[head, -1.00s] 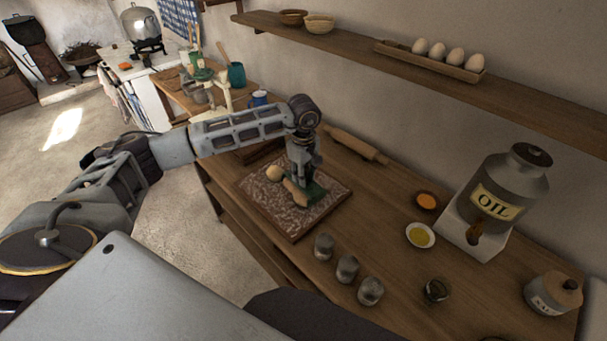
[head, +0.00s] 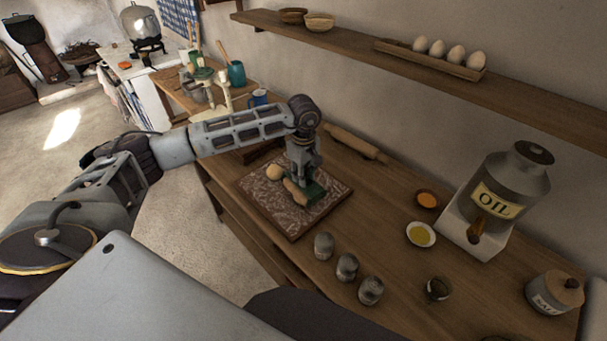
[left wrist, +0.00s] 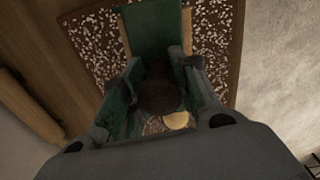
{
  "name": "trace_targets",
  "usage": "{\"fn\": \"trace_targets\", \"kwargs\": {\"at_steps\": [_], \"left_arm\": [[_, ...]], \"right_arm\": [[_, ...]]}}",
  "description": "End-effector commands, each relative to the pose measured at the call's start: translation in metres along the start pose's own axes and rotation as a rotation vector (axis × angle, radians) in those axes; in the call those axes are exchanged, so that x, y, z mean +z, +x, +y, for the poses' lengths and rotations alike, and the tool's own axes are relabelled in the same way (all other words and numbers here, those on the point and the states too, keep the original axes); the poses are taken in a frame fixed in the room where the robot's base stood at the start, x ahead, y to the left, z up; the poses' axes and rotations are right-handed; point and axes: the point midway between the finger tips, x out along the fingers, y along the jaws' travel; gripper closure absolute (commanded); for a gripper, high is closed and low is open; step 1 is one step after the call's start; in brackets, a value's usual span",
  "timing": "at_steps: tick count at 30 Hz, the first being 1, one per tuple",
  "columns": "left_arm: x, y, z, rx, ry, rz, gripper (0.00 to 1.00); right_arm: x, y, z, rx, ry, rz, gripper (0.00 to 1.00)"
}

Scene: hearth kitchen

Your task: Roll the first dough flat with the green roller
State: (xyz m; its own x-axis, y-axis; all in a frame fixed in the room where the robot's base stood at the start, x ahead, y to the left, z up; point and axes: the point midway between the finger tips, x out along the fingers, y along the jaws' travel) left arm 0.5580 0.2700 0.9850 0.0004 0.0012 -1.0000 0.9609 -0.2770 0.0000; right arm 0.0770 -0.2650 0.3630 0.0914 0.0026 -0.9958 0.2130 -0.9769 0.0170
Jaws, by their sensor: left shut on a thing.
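The green roller (head: 315,193) is over the right part of the speckled board (head: 270,213). It is green with a tan end, and it also shows in the left wrist view (left wrist: 153,28). My left gripper (head: 300,182) points down and is shut on it. A round pale dough (head: 274,173) sits on the board left of the gripper and shows in the left wrist view (left wrist: 176,121) below the fingers. Whether the roller touches the board or any dough under it is hidden. My right gripper is not in view.
A wooden rolling pin (head: 356,144) lies behind the board. Three grey shakers (head: 347,268) stand in front, with a small cup (head: 438,289) to their right. A yellow bowl (head: 421,234), orange bowl (head: 427,200) and oil can (head: 506,190) stand right. The counter between is clear.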

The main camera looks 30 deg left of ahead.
Motion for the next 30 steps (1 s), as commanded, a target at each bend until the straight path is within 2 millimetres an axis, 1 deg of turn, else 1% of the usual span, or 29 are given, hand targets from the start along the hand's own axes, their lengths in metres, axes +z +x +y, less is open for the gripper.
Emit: {"fn": "trace_targets", "kwargs": {"at_steps": [9, 30], "left_arm": [[0.0000, 0.0024, -0.0002, -0.001, 0.000, 0.000, 1.00], [-0.0001, 0.0061, -0.0002, -0.001, 0.000, 0.000, 1.00]], "right_arm": [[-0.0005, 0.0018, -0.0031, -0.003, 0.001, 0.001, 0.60], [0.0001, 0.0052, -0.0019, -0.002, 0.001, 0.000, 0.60]]}}
